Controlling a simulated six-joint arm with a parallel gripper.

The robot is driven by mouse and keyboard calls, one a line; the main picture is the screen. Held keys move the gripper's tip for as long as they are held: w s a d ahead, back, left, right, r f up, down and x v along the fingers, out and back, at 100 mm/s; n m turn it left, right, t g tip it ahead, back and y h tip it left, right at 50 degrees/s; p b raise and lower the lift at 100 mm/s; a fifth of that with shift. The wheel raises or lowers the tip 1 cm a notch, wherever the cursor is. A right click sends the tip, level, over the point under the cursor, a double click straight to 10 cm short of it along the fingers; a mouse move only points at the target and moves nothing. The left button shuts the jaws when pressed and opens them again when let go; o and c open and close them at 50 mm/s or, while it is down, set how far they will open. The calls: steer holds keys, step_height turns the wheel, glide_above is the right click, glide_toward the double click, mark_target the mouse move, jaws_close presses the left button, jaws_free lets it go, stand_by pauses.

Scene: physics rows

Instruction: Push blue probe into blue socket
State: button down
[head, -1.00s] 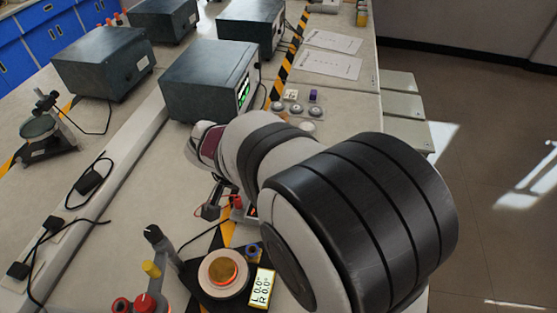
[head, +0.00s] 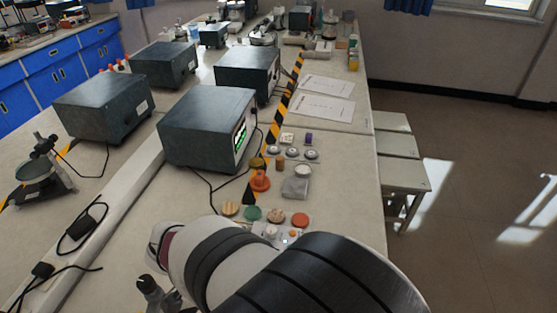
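I cannot make out a blue probe or a blue socket in the head view now. My white and black arm fills the bottom middle and covers the near part of the bench.
Dark instrument boxes (head: 205,130) stand on the long bench (head: 345,195). Beyond my arm are several coloured discs, including a green one (head: 252,213) and a red one (head: 300,220), and an orange knob (head: 260,181). Black cables lie at left (head: 82,226). Stools (head: 405,175) stand at right.

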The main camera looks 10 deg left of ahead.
steer(key=shift+f, duration=1.7)
stand_by(1.7)
steer(key=c, duration=0.7)
jaws_free()
steer(key=shift+o, duration=1.2)
steer(key=shift+r, duration=3.8)
